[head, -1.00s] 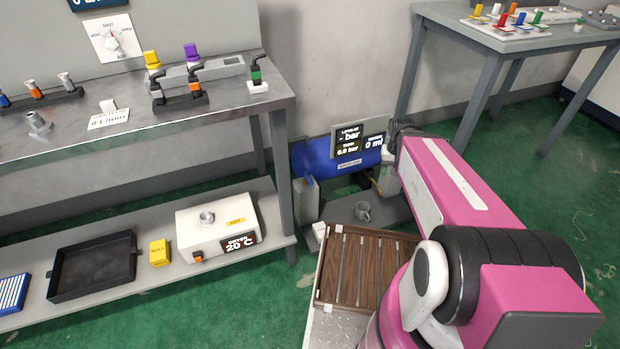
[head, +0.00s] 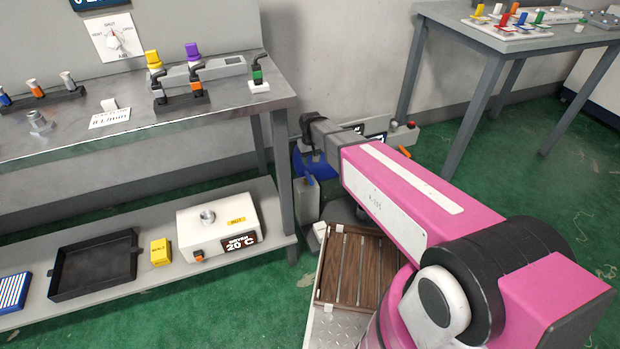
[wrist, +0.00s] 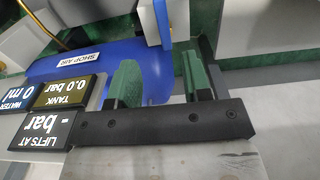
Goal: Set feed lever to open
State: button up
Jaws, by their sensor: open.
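No lever in view carries a readable "feed" label, so I cannot tell which one is the feed lever. A small orange handle (head: 404,151) shows beside the blue tank, just past my arm. My gripper (wrist: 162,75) is open and empty in the wrist view, with its two fingers apart in front of the blue tank (wrist: 110,62) labelled "SHOP AIR". In the head view my arm covers most of the tank, and my gripper's fingers are hidden.
Black-handled valves with orange (head: 196,88) and green (head: 257,76) bands stand on the left bench (head: 215,112). A wooden slatted tray (head: 350,265) lies below my arm. Display signs (wrist: 62,92) are close beside my gripper.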

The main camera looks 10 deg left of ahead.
aim_at(310, 179)
jog(key=f, duration=1.1)
jog(key=shift+a, duration=0.2)
jog(key=shift+r, duration=0.1)
grip_shut()
